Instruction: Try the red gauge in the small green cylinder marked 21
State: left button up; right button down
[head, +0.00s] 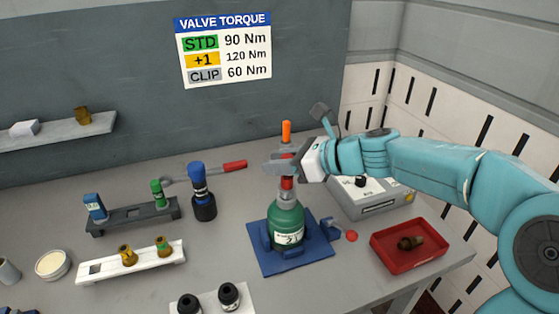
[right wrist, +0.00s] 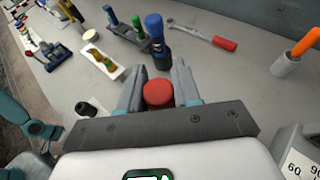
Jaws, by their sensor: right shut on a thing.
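The small green cylinder (head: 287,222) stands upright in a blue holder (head: 262,262); its white label shows what looks like 21. My right gripper (head: 284,168) is above the cylinder, shut on the red gauge (head: 287,183). The gauge's round red top shows between the fingers (right wrist: 158,93) in the right wrist view. The gauge's lower end is right over the cylinder's neck; I cannot tell whether it is seated in it. The cylinder is hidden in the right wrist view. My left gripper is not in view.
A red tray (head: 382,258) with a brass fitting is at right. A dark rack (head: 118,224), a white rack (head: 100,272), a blue-topped black piece (head: 202,197) and a red-handled wrench (head: 232,166) are at left.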

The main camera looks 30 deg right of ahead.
jog(key=shift+r, duration=0.3)
jog(key=shift+p, duration=0.35)
jog(key=shift+f+b, duration=0.35)
jog(key=shift+f, duration=0.05)
dwell(0.4)
jog(key=shift+r, duration=0.2)
jog(key=shift+r+p, duration=0.25)
jog(key=shift+p, duration=0.25)
jog(key=shift+f+b, duration=0.3)
jog(key=shift+f, duration=0.15)
